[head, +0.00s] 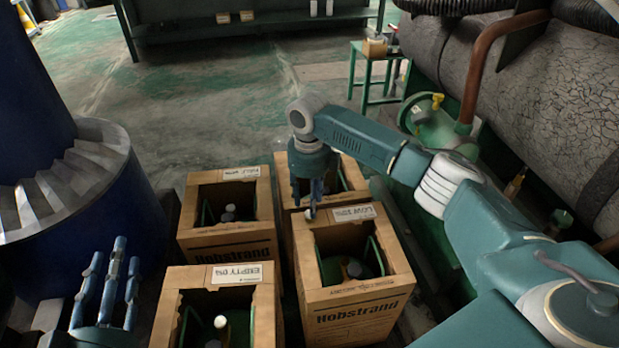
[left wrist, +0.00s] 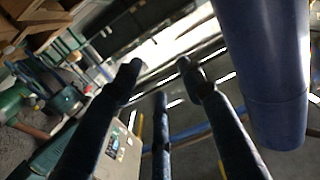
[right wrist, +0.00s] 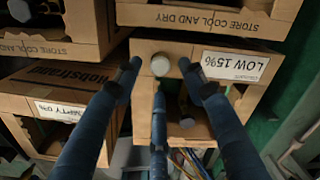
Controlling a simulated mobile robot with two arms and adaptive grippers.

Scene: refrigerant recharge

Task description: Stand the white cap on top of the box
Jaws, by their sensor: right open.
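The small white cap (right wrist: 160,64) rests on the top rim of the cardboard box labelled LOW 15% (right wrist: 226,42), left of the label in the right wrist view. In the head view the cap (head: 309,214) shows at the rear left corner of that box (head: 358,318), just below my right gripper (head: 314,203). My right gripper (right wrist: 158,72) is open, its fingertips around the cap with visible gaps at the sides. My left gripper (head: 112,262) is open and empty at the lower left, away from the boxes; its spread fingers fill the left wrist view (left wrist: 158,68).
The EMPTY 0% box (head: 265,310) stands in front left, holding a cylinder with a pale top (head: 220,322). Another box (head: 232,240) stands behind it, and one more behind the LOW box. A blue column (head: 140,205) is at left, a large cracked pipe (head: 560,90) at right.

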